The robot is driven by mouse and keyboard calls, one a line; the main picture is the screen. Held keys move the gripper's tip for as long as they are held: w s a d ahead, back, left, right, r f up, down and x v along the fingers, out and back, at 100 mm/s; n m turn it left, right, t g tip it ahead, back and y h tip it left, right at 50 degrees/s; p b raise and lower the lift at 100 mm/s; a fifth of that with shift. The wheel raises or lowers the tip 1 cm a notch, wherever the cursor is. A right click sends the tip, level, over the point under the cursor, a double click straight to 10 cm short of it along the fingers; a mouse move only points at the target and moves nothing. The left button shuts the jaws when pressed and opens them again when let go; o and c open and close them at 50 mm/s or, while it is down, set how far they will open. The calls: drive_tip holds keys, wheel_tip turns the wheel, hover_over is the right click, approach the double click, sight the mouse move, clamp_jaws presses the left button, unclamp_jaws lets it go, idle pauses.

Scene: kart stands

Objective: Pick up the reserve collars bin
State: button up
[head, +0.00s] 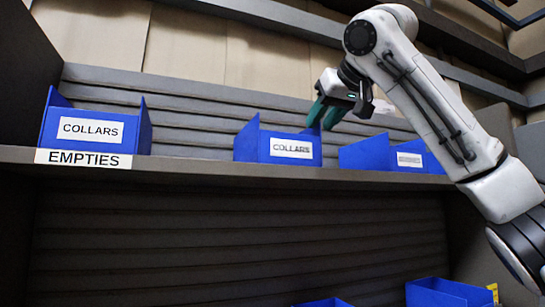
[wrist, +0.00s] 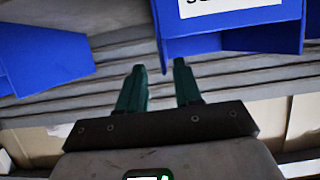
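Two blue bins with white COLLARS labels stand on the upper shelf in the head view. One COLLARS bin (head: 246,148) is at mid-shelf; the other COLLARS bin (head: 139,130) is at the left, above an EMPTIES shelf label. Neither is marked reserve. My gripper (head: 325,116) is above and just right of the mid-shelf bin, its green fingers apart and empty. In the wrist view, my gripper (wrist: 160,75) is open with nothing between the fingers. A blue bin (wrist: 230,42) with a cut-off label is just beyond the fingertips; which bin it is cannot be told.
Another blue bin (head: 365,155) with an unreadable label stands right of the mid-shelf bin, part of another beside it. A second blue bin (wrist: 42,58) shows left in the wrist view. The shelf (head: 200,167) has free room between the two COLLARS bins. More blue bins (head: 437,295) sit below.

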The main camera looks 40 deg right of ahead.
drive_tip(key=x, duration=0.1)
drive_tip(key=p+x, duration=0.1)
drive_tip(key=x, duration=0.2)
drive_tip(key=shift+w+a+p, duration=0.2)
drive_tip(key=shift+p, duration=0.15)
clamp_jaws()
idle(1.1)
